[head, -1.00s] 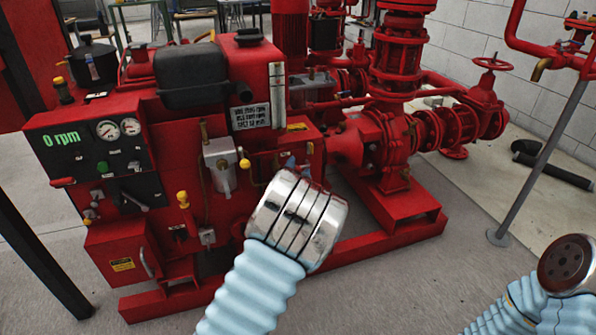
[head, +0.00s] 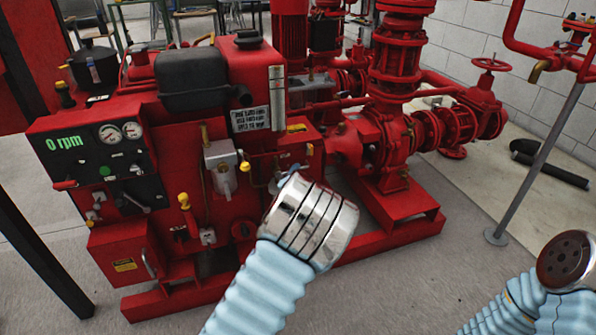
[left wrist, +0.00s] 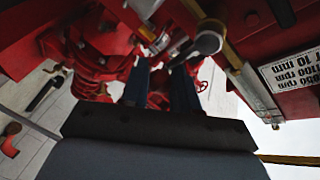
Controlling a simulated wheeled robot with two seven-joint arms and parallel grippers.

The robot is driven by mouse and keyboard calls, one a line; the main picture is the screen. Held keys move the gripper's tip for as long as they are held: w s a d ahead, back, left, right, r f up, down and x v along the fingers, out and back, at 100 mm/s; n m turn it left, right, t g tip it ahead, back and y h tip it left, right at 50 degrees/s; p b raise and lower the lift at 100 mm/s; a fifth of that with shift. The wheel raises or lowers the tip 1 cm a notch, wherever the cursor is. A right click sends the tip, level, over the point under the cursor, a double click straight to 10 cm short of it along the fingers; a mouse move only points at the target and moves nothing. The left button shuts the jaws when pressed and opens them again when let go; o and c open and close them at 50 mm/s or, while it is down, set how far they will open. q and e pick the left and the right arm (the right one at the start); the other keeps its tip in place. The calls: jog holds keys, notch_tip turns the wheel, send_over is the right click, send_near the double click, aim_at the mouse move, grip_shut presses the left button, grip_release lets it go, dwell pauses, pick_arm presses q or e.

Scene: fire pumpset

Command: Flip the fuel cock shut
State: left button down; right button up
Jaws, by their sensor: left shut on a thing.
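The red engine (head: 175,130) stands in front of me. My left gripper (head: 288,173) is at its right side, mostly hidden behind my chrome wrist in the head view; only a bit of blue finger shows. In the left wrist view its two dark blue fingers (left wrist: 160,82) point up at the red machinery. A small metal fitting (left wrist: 162,44) lies at the fingertips, and it looks like the fuel cock. The gripper is shut on it, but the contact and the lever's exact angle are hard to make out. My right gripper is out of view; only its arm shows.
The grey filter bowl (head: 221,168) and a yellow-topped knob (head: 184,200) are left of my left wrist. The red pump (head: 388,150) and its base frame (head: 400,215) stand to the right. A grey post (head: 540,165) rises farther right. The floor (head: 445,285) between is clear.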

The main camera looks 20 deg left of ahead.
pick_arm(q)
jog(key=c, duration=0.9)
grip_release()
jog(key=shift+a+f, duration=0.1)
jog(key=shift+f, duration=0.15)
jog(key=shift+c, duration=0.2)
jog(key=shift+s, duration=0.1)
jog(key=shift+s+r, duration=0.1)
jog(key=shift+s, duration=0.1)
jog(key=v, duration=1.3)
jog(key=shift+s+p, duration=0.2)
jog(key=shift+p, duration=0.2)
